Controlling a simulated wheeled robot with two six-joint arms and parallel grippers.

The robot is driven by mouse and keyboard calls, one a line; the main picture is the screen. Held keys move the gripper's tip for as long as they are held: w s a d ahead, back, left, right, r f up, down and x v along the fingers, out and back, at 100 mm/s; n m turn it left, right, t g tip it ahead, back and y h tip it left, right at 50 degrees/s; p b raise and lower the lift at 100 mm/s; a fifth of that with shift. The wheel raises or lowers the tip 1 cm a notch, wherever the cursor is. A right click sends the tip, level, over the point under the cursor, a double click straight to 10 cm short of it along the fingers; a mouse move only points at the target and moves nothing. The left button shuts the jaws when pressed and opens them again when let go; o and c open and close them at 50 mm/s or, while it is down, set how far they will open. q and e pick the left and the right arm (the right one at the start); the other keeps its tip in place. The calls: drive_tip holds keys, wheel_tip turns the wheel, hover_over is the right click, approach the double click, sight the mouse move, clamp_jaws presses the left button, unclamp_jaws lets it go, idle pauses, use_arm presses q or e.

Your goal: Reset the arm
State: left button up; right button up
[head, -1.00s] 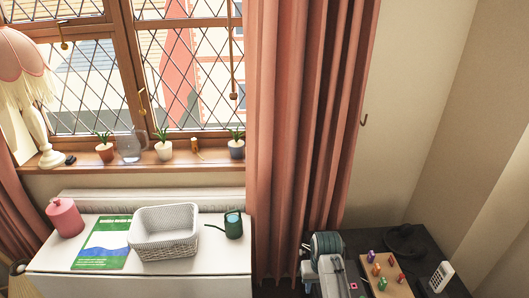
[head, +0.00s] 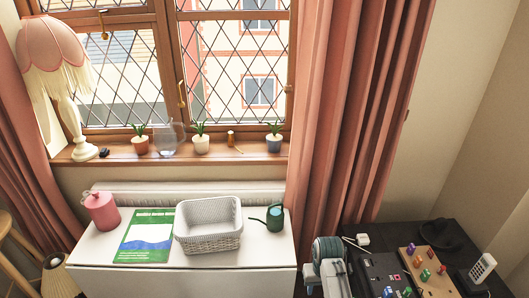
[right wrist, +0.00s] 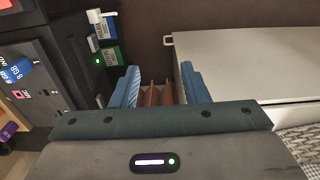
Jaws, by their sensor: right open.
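My right gripper (right wrist: 160,71) shows in the right wrist view as two blue fingers standing wide apart, with nothing held between them. Reddish-brown folds, perhaps the curtain, show in the gap behind the fingers. In the head view, a teal and pale part of my right arm (head: 329,262) is at the bottom, between the white table and the dark desk. The fingers cannot be made out there. My left gripper is not in view.
The white table (head: 180,283) holds a pink canister (head: 102,211), a green-covered booklet (head: 147,236), a white basket (head: 209,240) and a green watering can (head: 274,217). A wooden stool stands far left.

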drive_tip(key=s+d+f+b, duration=0.1)
drive_tip(key=s+d+f, duration=0.1)
drive_tip(key=s+f, duration=0.6)
drive_tip(key=s+d+f, duration=0.2)
drive_tip(key=s+f, duration=0.3)
drive_tip(key=f, duration=0.7)
drive_tip(key=s+d+f+b, duration=0.1)
drive_tip(key=s+d+f, duration=0.2)
drive_tip(key=s+f, duration=0.5)
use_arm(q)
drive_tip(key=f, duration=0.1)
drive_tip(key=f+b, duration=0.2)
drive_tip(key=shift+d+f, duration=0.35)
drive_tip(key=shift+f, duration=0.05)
use_arm(e)
drive_tip(key=s+d+f, duration=0.2)
drive_tip(key=s+f, duration=0.3)
drive_tip(key=s, duration=0.4)
drive_tip(key=s+d+f, duration=0.3)
drive_tip(key=s+f, duration=0.2)
drive_tip(key=s, duration=0.4)
drive_tip(key=s+d+f+t, duration=0.1)
drive_tip(key=s+d+f, duration=0.1)
drive_tip(key=s+f, duration=0.3)
drive_tip(key=s, duration=0.4)
drive_tip(key=shift+s+d+f+h, duration=0.2)
drive_tip(key=shift+d+h, duration=0.1)
drive_tip(key=shift+d, duration=0.1)
drive_tip(key=shift+c, duration=0.5)
